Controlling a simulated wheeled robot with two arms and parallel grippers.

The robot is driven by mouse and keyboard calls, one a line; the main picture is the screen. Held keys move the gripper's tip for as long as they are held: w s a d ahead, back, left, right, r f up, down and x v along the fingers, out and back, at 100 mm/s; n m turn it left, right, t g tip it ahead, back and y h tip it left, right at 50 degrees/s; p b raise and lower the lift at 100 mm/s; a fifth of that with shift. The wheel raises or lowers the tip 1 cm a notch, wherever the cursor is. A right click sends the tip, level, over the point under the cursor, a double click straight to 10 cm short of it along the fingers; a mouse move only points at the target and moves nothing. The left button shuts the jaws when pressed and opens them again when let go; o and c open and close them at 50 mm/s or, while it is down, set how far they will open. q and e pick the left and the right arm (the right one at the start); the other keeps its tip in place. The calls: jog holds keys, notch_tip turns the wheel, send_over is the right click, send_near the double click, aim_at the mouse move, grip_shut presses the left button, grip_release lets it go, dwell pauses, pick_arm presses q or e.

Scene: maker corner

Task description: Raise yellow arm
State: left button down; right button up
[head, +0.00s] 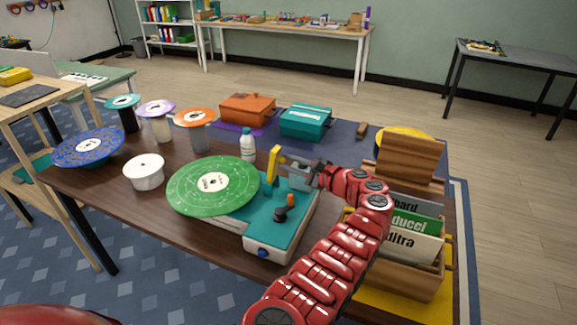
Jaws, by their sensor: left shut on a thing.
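A teal and white record player (275,222) stands near the front of the brown table. A green record (190,186) lies on its left side and reaches past its edge. The yellow arm (272,166) shows as a short, steep, slightly tilted bar behind the player's deck, right of the record. My left gripper (286,164) comes to it from the right and is shut on it. The gripper's fingers hide part of the yellow arm, and its lower end is hard to make out. My right gripper is not in view.
Discs on stands, including an orange one (195,117), a white cylinder (144,172) and a white bottle (248,145) stand left and behind. An orange box (247,110) and a teal box (306,121) are at the back. A wooden record crate (396,272) is close on the right.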

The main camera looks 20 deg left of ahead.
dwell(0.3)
pick_arm(q)
jog(key=c, duration=0.8)
grip_release()
jog(key=shift+o, duration=0.2)
jog(key=shift+d, duration=0.15)
jog(key=b+v, duration=0.3)
jog(key=v, duration=1.4)
jog(key=shift+b, duration=0.4)
jog(key=shift+d, duration=0.1)
